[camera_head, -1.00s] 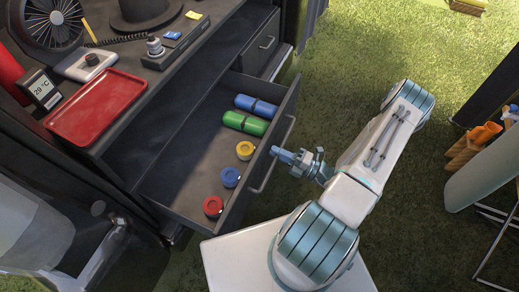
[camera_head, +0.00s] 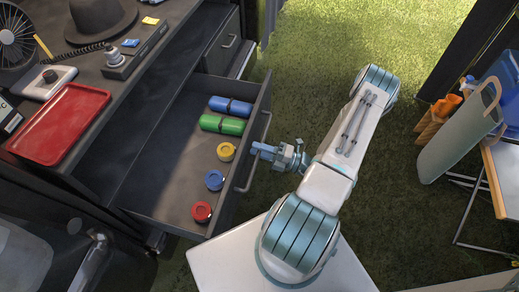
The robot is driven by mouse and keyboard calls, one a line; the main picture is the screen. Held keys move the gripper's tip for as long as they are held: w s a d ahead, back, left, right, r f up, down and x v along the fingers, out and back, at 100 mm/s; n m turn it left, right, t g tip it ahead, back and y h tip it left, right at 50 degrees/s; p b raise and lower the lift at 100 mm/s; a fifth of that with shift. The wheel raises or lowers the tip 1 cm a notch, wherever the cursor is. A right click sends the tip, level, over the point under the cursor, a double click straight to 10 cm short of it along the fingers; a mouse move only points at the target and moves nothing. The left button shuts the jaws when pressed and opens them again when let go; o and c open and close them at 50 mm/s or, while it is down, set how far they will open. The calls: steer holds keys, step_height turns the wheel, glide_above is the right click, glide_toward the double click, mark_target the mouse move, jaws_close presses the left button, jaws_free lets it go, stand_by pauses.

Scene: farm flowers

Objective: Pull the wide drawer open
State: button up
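The wide drawer (camera_head: 165,194) stands pulled out from the dark workbench. Inside lie a blue cylinder (camera_head: 231,106), a green cylinder (camera_head: 222,125), and yellow (camera_head: 226,152), blue (camera_head: 214,180) and red (camera_head: 202,212) round pieces. The drawer's long bar handle (camera_head: 246,187) runs along its front face. My gripper (camera_head: 256,150) points left at the drawer front and its fingertips are at the handle bar. The fingers look close together, but the view is too small to show whether they grip the bar.
The bench top holds a red tray (camera_head: 60,124), a hat (camera_head: 100,20) and a fan (camera_head: 15,38). A smaller shut drawer (camera_head: 224,42) is beyond the wide one. Grass (camera_head: 330,40) lies open behind my arm. A table (camera_head: 500,180) stands at right.

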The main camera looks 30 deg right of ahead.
steer(key=shift+d, duration=0.1)
steer(key=p+v, duration=0.1)
steer(key=v, duration=1.2)
steer(key=shift+s+d, duration=0.2)
steer(key=shift+s, duration=0.1)
steer(key=w+a+r+n+g+h+p, duration=0.1)
steer(key=a+r+n+g+p, duration=0.3)
steer(key=r+n, duration=0.45)
steer(key=w+a+r+n+g+h+p, duration=0.15)
steer(key=r+n+g+p, duration=0.35)
steer(key=r, duration=0.7)
steer(key=w+a+r+n+g+h+p, duration=0.15)
steer(key=a+r+n+g+p, duration=0.25)
steer(key=r+n+g, duration=0.5)
steer(key=s+a+r+n+t+h+p, duration=0.1)
steer(key=a+r+n+t+h+p, duration=0.1)
steer(key=r+n, duration=0.5)
steer(key=s+a+r+n+t+h+p, duration=0.2)
steer(key=a+r+n+h+p, duration=0.2)
steer(key=r, duration=1)
steer(key=s+a+r+n+t+h+p, duration=0.2)
steer(key=a+r+n+t+h+p, duration=0.1)
steer(key=r+n+p, duration=0.5)
step_height(320, 180, up, 3)
steer(key=a+n+h, duration=0.1)
steer(key=n+h, duration=0.1)
steer(key=shift+n, duration=0.35)
